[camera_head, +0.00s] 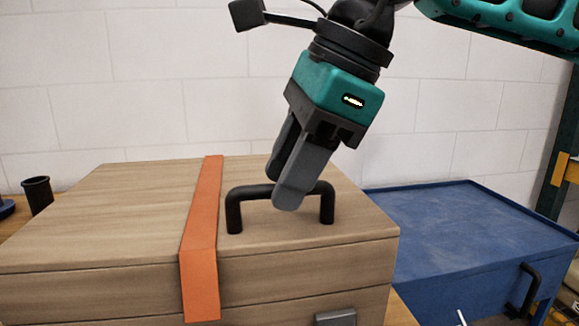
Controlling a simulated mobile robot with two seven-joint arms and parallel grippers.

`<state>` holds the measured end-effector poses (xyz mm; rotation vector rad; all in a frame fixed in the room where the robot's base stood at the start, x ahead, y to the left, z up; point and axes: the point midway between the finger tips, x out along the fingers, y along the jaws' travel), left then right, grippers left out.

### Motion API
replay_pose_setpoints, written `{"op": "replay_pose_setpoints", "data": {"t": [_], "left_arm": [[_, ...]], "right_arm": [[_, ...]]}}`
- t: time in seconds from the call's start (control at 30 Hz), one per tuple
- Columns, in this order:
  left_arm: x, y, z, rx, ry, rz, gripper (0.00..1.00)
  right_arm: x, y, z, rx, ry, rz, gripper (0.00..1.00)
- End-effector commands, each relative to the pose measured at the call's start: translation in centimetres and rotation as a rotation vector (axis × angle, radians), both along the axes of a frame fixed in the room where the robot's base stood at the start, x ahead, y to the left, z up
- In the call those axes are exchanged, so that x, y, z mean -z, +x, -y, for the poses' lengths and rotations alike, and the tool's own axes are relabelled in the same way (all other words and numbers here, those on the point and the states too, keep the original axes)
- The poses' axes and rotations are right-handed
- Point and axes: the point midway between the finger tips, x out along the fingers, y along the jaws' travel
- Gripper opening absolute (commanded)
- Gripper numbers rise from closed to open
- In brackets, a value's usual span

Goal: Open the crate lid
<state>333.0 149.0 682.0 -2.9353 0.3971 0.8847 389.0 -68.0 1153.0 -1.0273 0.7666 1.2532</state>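A wooden crate (110,230) with a flat lid stands in front of me. The lid looks closed, with a thin seam along the front. An orange strap (202,220) runs over the lid and down the front. A black bar handle (326,206) stands on the lid, right of the strap. My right gripper (281,190) reaches down from above, tilted, with its grey fingers at the middle of the handle. The near finger crosses in front of the bar; the far one is partly hidden. Whether they press on the bar is unclear. My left gripper is out of view.
A metal latch plate (336,318) shows low on the crate's front. A blue box (470,235) with a black handle (527,290) stands to the right. A dark cup (38,194) is at the far left. A white block wall is behind.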

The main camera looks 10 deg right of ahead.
Motion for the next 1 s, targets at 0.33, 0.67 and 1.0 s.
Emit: {"op": "replay_pose_setpoints", "data": {"t": [0.33, 0.67, 1.0], "left_arm": [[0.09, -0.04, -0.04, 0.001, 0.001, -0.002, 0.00], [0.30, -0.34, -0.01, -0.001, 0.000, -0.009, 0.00], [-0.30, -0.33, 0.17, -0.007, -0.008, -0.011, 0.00]], "right_arm": [[-0.03, -0.02, 0.00, 0.000, 0.000, 0.000, 0.07], [-0.02, -0.03, 0.01, 0.000, 0.000, -0.001, 0.00], [-0.50, 0.11, 0.00, -0.001, 0.000, -0.010, 0.00]]}}
